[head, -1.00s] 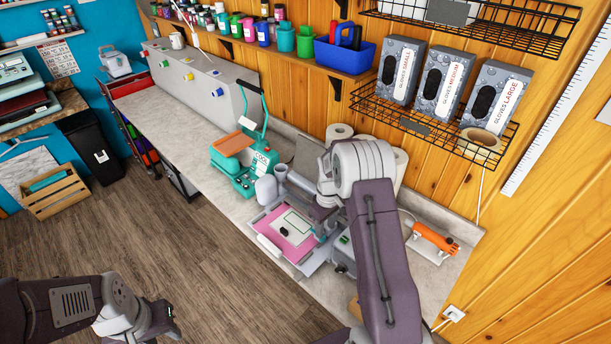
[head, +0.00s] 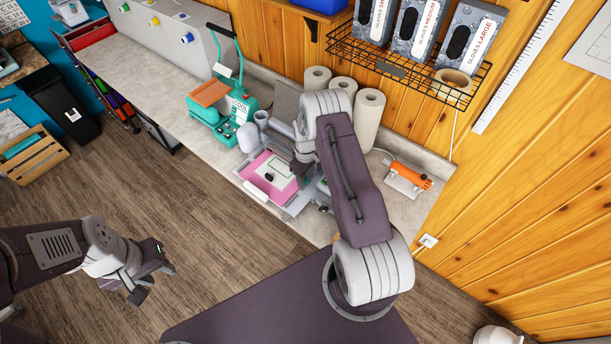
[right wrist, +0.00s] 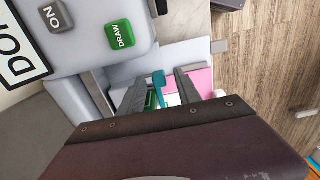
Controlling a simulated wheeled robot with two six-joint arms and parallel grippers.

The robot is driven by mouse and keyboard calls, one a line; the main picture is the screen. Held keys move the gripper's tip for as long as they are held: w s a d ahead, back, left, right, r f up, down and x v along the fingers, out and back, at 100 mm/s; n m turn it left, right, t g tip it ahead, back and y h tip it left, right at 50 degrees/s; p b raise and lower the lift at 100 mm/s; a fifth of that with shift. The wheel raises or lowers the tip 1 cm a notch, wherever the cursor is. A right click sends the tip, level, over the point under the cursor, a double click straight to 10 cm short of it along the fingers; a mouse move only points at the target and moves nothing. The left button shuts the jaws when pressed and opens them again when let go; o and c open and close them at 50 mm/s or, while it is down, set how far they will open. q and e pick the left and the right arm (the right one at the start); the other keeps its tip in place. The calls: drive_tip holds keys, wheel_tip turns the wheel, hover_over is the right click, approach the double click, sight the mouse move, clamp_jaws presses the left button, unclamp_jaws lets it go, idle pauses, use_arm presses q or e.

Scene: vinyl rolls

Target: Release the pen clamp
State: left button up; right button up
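The white cutting machine with a pink mat (head: 270,178) on it stands on the counter in the head view. In the right wrist view its grey body (right wrist: 100,28) has ON and green DRAW buttons. A small teal lever (right wrist: 159,80), which looks like the pen clamp, stands between the fingers of my right gripper (right wrist: 159,94). The fingers are apart, with a visible gap to the teal part on each side. In the head view my right arm hides much of the machine and the clamp. My left gripper (head: 155,282) is open and empty above the floor.
A teal heat press (head: 222,115) stands left of the machine. Paper rolls (head: 368,118) stand behind my right arm, and an orange tool (head: 409,176) lies to the right. A wire shelf (head: 400,66) with glove boxes hangs above. The counter's left stretch is clear.

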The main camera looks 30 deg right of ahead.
drive_tip(key=shift+r, duration=0.1)
drive_tip(key=shift+c, duration=1.2)
drive_tip(key=shift+w, duration=0.1)
clamp_jaws()
